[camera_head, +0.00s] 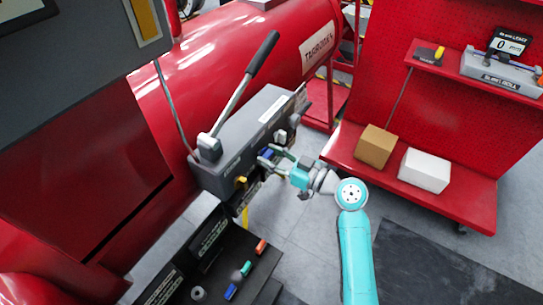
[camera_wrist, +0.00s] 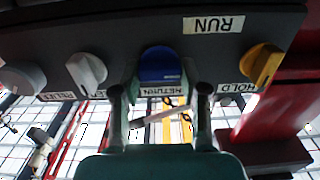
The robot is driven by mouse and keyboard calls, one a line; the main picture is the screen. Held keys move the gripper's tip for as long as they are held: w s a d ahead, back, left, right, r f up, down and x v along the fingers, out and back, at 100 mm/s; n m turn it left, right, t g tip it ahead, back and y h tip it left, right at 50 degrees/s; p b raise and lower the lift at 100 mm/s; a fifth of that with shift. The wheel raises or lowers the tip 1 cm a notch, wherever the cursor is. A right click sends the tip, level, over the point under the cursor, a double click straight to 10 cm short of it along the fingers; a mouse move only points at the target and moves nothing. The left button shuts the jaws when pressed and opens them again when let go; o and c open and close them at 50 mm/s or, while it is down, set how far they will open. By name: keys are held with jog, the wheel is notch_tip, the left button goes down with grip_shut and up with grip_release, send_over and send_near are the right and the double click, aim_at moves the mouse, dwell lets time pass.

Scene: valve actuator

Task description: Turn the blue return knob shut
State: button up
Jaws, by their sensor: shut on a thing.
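The blue return knob (camera_wrist: 161,66) is on the dark grey valve box, above a label reading RETURN, seen upside down in the wrist view. In the head view the blue knob (camera_head: 266,154) shows on the front of the grey box (camera_head: 240,140). My gripper (camera_head: 268,156) reaches the box from the right, and in the wrist view its two fingers (camera_wrist: 160,85) stand on either side of the blue knob, shut on it. The exact contact of the fingertips is hard to see. The knob's turn angle cannot be told clearly.
A yellow hold knob (camera_wrist: 262,65) and a grey knob (camera_wrist: 86,70) flank the blue one. A long black-handled lever (camera_head: 245,85) rises from the box. A red tank (camera_head: 190,80) stands behind. A red shelf with a brown box (camera_head: 375,146) and white box (camera_head: 424,170) stands right.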

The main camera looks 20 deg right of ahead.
jog(key=m, duration=0.8)
jog(key=shift+w+d+m, duration=0.1)
jog(key=shift+m, duration=0.2)
jog(key=m, duration=0.4)
jog(key=shift+f+m, duration=0.1)
jog(key=shift+m, duration=0.2)
jog(key=shift+f+m, duration=0.1)
jog(key=shift+m, duration=1.9)
jog(key=o, duration=1.1)
jog(key=shift+o, duration=0.2)
